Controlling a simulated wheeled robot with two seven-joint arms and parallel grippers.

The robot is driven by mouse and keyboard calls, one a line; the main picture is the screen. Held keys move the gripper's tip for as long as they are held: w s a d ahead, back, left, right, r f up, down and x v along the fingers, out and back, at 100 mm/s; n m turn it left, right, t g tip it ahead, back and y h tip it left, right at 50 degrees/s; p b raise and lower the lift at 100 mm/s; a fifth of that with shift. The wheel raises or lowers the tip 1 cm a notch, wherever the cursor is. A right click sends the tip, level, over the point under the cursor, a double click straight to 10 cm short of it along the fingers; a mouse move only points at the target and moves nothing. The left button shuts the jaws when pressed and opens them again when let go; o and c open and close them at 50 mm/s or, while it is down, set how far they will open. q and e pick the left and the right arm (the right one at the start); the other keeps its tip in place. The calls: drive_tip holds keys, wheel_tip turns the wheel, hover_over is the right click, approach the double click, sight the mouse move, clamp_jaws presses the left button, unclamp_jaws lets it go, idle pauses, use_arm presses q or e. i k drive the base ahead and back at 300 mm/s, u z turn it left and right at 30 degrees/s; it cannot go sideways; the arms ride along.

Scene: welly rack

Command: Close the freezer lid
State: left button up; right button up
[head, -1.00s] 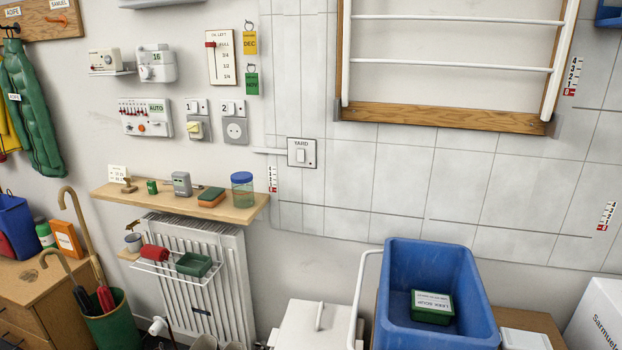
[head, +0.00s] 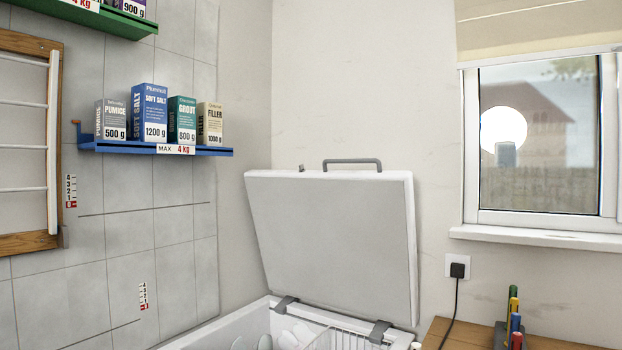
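The freezer lid (head: 335,245) stands raised and leans back a little near the wall corner in the head view. It is a white slab with a grey handle (head: 352,163) along its top edge. Two dark hinges join its lower edge to the white freezer body (head: 235,325). The freezer is open, and part of a wire basket (head: 345,341) and some pale items show inside; the rest is cut off by the bottom edge. Neither of my grippers is in view.
A blue wall shelf (head: 110,146) with several boxes is left of the lid. A wooden surface (head: 450,335) right of the freezer holds a rack of coloured-handled items (head: 514,325). A black cable runs down from a wall socket (head: 457,267). A window sill (head: 530,238) juts out at right.

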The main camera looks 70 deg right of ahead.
sight(346, 240)
drive_tip(key=z, duration=2.35)
drive_tip(key=k, duration=0.5)
drive_tip(key=z, duration=0.8)
drive_tip(key=i, duration=0.9)
drive_tip(key=u, duration=0.1)
